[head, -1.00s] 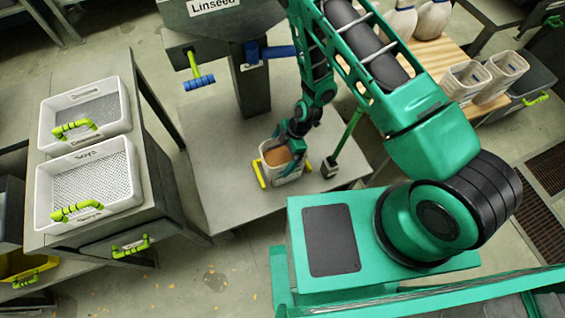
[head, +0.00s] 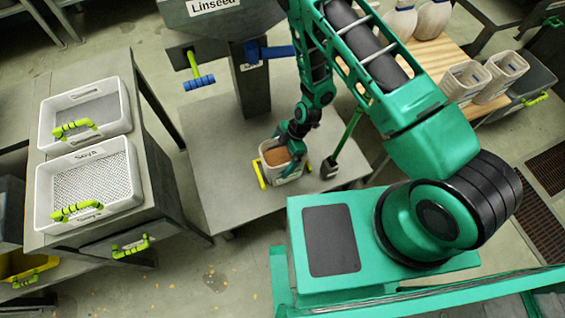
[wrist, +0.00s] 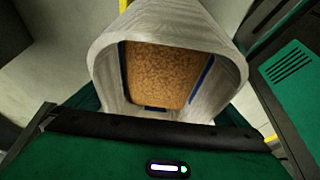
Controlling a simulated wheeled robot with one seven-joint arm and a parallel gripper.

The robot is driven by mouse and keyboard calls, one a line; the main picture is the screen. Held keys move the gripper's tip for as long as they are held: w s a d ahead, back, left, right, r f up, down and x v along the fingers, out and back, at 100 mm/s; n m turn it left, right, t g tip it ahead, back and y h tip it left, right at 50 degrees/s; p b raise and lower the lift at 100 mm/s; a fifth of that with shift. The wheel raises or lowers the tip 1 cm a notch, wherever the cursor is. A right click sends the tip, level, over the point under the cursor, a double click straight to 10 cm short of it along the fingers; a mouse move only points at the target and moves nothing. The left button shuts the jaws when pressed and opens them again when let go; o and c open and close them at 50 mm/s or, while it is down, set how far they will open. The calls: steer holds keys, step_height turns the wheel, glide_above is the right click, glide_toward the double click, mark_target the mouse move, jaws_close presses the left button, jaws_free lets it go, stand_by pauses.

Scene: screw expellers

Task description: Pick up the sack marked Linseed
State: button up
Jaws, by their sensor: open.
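A pale, open-topped sack (head: 282,174) of brown granular material stands on the grey platform (head: 222,190) below a hopper marked Linseed (head: 215,8). No writing on the sack itself is readable. In the wrist view the sack (wrist: 225,85) fills the upper middle, its mouth facing the camera, with blue strips inside. My gripper (head: 292,148) is at the sack's far right rim in the head view, open. Its dark bar and green body cross the bottom of the wrist view, close in front of the sack. Whether it touches the sack I cannot tell.
A green-handled tool (head: 345,145) stands right of the sack. Yellow bars (head: 259,175) flank it. The hopper's post and blue handle (head: 270,51) rise behind. Two white sieve trays (head: 88,185) sit on the left bench. Two more open sacks (head: 465,80) stand on the right wooden surface.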

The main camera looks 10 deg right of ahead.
steer(key=c, duration=1.8)
steer(key=shift+o, duration=0.2)
